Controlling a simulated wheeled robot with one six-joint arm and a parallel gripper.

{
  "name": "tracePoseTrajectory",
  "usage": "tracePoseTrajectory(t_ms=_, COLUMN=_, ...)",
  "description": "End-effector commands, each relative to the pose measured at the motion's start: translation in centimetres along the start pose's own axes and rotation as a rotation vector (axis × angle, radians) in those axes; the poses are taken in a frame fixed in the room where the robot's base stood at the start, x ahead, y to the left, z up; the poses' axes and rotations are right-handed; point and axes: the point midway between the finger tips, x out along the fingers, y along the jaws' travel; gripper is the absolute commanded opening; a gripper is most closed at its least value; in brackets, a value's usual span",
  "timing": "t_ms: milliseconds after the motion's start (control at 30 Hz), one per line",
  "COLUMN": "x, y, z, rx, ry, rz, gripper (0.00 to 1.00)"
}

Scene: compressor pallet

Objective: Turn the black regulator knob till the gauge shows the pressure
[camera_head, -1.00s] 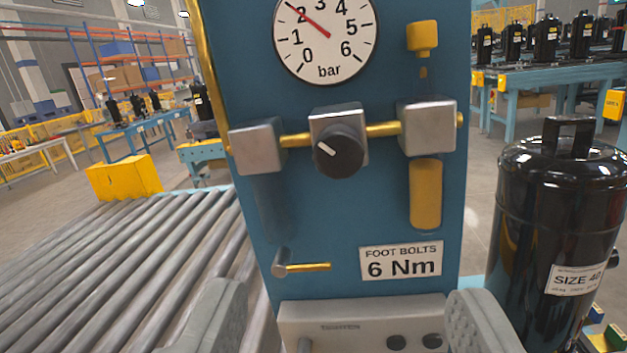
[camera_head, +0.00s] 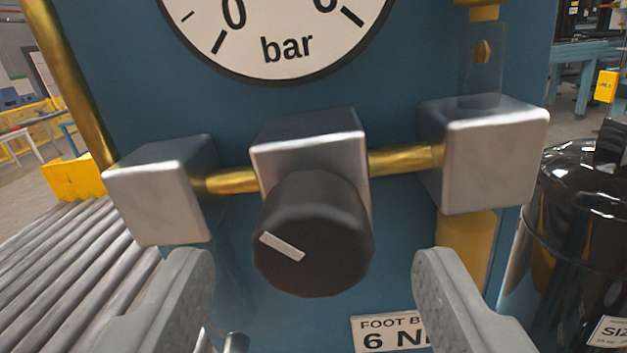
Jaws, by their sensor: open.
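The black regulator knob (camera_head: 315,235) sticks out of the middle silver block (camera_head: 310,140) on the blue panel (camera_head: 130,100). Its white pointer mark (camera_head: 283,247) points left and slightly up. My gripper (camera_head: 315,285) is open, with one finger to the lower left of the knob and one to the lower right. Neither finger appears to touch it. The white pressure gauge (camera_head: 285,45) sits above the knob. Only its lower part with "bar" shows, and its needle is out of the frame.
Silver blocks stand on both sides of the knob, left (camera_head: 160,190) and right (camera_head: 485,155), joined by a brass pipe (camera_head: 400,160). A label (camera_head: 390,335) is below.

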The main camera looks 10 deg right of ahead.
Motion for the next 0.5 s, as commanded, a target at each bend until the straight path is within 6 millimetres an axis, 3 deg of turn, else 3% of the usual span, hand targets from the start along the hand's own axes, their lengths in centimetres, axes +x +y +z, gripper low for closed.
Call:
tracePoseTrajectory(t_ms=200, x=2.5, y=0.0, z=0.1, rx=-0.001, ry=0.0, rz=0.001, gripper=0.59)
tracePoseTrajectory(t_ms=500, x=3.3, y=0.0, z=0.0, rx=0.0, ry=0.0, rz=0.0, gripper=0.59)
